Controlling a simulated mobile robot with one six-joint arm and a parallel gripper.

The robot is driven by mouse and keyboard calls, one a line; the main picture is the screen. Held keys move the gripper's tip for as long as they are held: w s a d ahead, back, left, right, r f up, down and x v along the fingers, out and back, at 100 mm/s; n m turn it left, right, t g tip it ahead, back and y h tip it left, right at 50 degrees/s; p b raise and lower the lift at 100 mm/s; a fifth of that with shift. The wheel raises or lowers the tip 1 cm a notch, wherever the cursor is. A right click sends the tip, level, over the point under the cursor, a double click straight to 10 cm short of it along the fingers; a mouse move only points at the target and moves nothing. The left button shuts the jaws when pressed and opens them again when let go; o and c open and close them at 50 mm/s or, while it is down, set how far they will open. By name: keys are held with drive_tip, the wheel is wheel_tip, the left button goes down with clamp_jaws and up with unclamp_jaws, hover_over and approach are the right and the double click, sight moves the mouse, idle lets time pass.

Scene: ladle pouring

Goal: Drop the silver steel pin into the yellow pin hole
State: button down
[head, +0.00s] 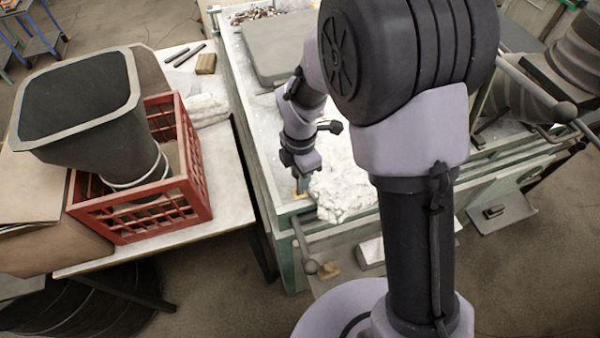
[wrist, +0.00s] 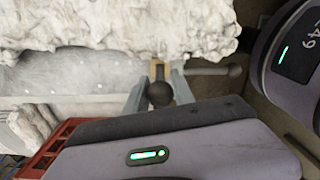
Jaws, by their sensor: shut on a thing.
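My gripper (wrist: 159,92) is shut on a dark round-headed thing (wrist: 159,95).
A lumpy white mass (head: 345,188) lies on the bench right of my gripper. A rod with a ball end (head: 310,267) sticks out at the bench's near side. A red crate (head: 190,190) holding a dark funnel-shaped vessel (head: 75,95) stands on the left table.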

drive_tip(key=shift+f, duration=0.25)
drive_tip(key=c, duration=1)
unclamp_jaws()
wheel_tip(320, 180, up, 18)
drive_tip(key=p, duration=0.2)
drive_tip(key=shift+f, duration=0.25)
